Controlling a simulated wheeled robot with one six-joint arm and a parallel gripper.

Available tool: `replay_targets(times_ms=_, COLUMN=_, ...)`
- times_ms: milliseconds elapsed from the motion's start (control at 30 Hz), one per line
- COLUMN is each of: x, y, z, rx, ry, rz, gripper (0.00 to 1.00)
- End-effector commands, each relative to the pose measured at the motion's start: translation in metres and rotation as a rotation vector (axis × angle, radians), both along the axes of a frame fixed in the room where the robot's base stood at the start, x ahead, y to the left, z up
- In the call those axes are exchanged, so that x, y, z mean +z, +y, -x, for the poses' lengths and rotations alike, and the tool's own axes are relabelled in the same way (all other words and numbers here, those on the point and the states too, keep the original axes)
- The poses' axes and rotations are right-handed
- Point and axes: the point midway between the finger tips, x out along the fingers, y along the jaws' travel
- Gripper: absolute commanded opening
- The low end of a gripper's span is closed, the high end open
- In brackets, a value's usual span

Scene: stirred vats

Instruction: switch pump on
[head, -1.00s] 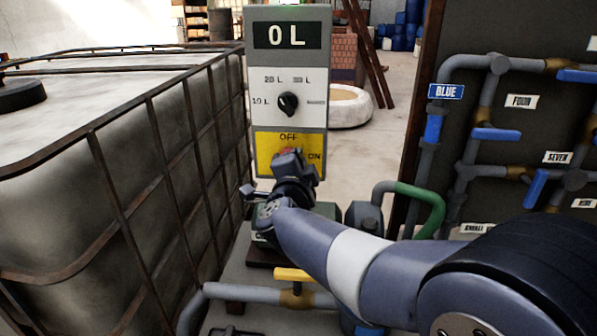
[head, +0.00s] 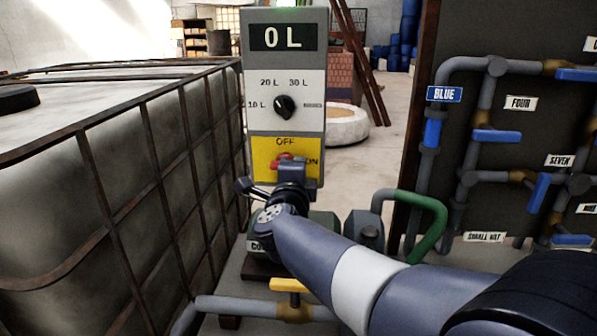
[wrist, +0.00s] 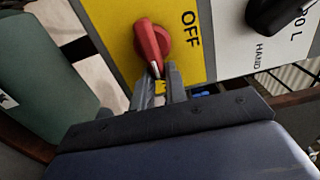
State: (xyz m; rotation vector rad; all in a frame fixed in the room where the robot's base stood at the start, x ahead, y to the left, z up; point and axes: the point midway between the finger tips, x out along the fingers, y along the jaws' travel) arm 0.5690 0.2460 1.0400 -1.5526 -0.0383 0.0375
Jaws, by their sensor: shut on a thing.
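The pump switch is a red knob (head: 283,159) on the yellow lower part of the control panel (head: 259,155), with OFF above it and ON to its right. My gripper (head: 298,171) is at the knob and partly covers the ON label in the head view. In the wrist view, the red knob (wrist: 150,42) has its narrow end between the fingertips of my gripper (wrist: 159,78), which is shut on it. The narrow end points along the line of the OFF lettering, toward the panel's right, the ON side. The display reads 0 L.
A black dial (head: 285,106) with litre marks is above the switch. A caged tank (head: 110,200) stands close on the left. Pipes with blue valve handles (head: 497,136) are on the right. A yellow-handled pipe (head: 291,285) runs below my arm.

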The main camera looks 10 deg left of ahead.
Motion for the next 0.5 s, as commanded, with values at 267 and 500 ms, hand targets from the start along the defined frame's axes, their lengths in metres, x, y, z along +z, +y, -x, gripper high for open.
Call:
replay_targets(times_ms=267, x=-0.0011, y=0.0074, z=0.0017, rx=0.021, ry=0.005, rz=0.001, gripper=0.18)
replay_targets(times_ms=500, x=-0.0004, y=0.0064, z=0.0015, rx=0.019, ry=0.004, rz=0.001, gripper=0.35)
